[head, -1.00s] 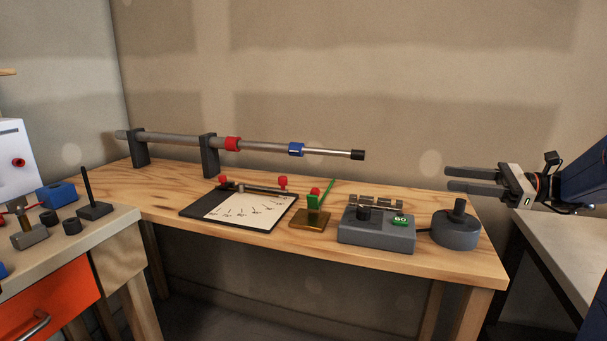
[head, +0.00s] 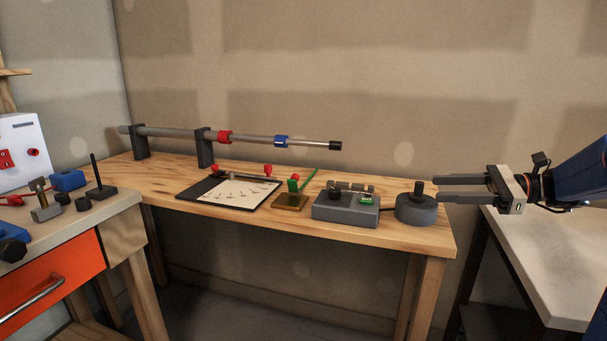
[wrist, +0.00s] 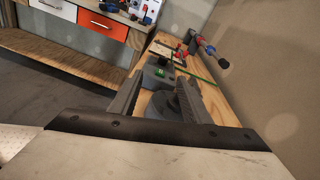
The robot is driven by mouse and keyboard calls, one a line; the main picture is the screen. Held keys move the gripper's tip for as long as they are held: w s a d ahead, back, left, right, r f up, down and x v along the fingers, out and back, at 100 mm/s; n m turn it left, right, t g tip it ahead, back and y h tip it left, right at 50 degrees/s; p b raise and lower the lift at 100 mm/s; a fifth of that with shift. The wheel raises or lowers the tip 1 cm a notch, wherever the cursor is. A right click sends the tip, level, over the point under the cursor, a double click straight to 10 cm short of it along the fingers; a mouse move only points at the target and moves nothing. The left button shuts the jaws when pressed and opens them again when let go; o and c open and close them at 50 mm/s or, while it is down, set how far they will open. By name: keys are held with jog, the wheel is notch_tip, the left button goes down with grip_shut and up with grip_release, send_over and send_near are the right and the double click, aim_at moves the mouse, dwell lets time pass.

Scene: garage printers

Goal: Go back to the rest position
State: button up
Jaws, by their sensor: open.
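My gripper (head: 466,188) is at the right of the head view, with its two fingers pointing left and apart. Nothing is between them. It is held in the air near the right end of the wooden bench (head: 420,238). A round grey base with an upright knob (head: 416,210) stands on that bench, just left of the fingertips in the head view. In the wrist view the same round base (wrist: 162,106) shows beyond and between the fingers; I cannot tell the exact gap.
The bench also carries a grey box with a green display (head: 346,208), a clipboard (head: 232,195), a brass block with a green lever (head: 290,201) and a long rod on stands (head: 260,138). A pale table (head: 550,260) is at right, an orange-drawer bench (head: 45,285) at left.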

jog(key=s+a+f+n+g+h, duration=0.2)
jog(key=s+a+f+n+h, duration=0.2)
jog(key=s+a+f, duration=0.3)
jog(key=s+a+f+n+g+h, duration=0.1)
jog(key=s+a+f+n+h, duration=0.35)
jog(key=s, duration=0.45)
jog(key=s+d+f+n+t+h, duration=0.3)
jog(key=s+d+f+n+h, duration=0.3)
jog(key=s+n, duration=0.4)
notch_tip(320, 180, down, 3)
jog(key=shift+s+d+r+h, duration=0.15)
jog(key=shift+s+h, duration=0.1)
jog(key=shift+h, duration=0.5)
